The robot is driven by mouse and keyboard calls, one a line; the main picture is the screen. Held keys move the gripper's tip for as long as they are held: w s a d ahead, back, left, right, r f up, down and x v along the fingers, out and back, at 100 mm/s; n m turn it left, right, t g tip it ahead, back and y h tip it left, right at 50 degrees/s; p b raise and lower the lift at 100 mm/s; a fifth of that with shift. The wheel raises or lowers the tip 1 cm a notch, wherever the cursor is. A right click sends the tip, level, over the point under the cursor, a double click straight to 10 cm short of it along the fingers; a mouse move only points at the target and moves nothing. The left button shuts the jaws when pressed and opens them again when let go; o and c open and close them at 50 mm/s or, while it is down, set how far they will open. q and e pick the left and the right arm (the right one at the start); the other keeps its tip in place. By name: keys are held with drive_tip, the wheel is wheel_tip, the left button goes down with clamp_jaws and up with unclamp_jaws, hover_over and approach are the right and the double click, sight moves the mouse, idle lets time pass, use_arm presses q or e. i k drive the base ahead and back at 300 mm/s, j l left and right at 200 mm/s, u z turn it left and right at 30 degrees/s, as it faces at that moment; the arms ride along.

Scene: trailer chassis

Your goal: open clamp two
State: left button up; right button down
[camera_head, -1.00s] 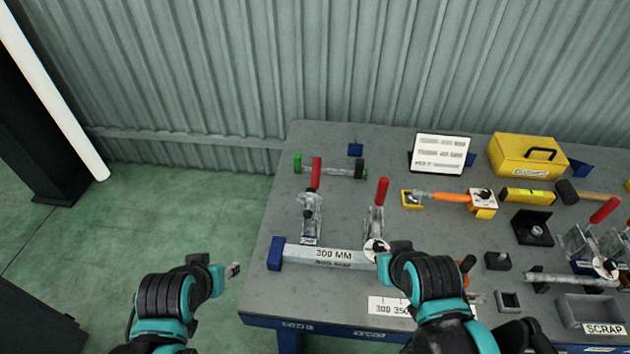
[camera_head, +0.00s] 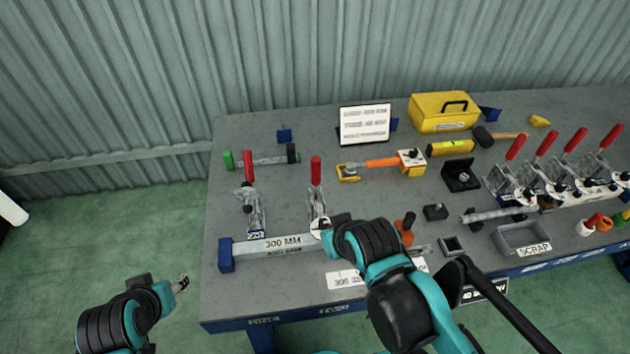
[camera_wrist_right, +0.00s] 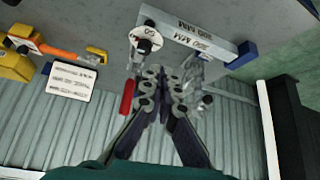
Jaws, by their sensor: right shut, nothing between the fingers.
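Two toggle clamps with upright red handles stand behind the 300 mm bar on the bench's left part. The right clamp's red handle (camera_wrist_right: 128,97) shows in the right wrist view. My right gripper (camera_head: 340,221) is shut and empty, just right of that clamp; its fingers (camera_wrist_right: 163,80) appear close to the clamp body. My left gripper (camera_head: 180,284) is off the bench's left side, its fingers too small to judge.
The 300 mm bar (camera_head: 275,246) lies along the front, with a blue block (camera_head: 226,254) at its left end. Several more red-handled clamps (camera_head: 545,165), a scrap bin (camera_head: 522,237) and a yellow toolbox (camera_head: 443,113) stand to the right. A sign (camera_head: 365,124) stands behind.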

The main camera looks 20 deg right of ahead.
sight(316, 161)
drive_tip(key=l, duration=0.75)
drive_tip(key=i+l, duration=0.15)
drive_tip(key=l, duration=0.55)
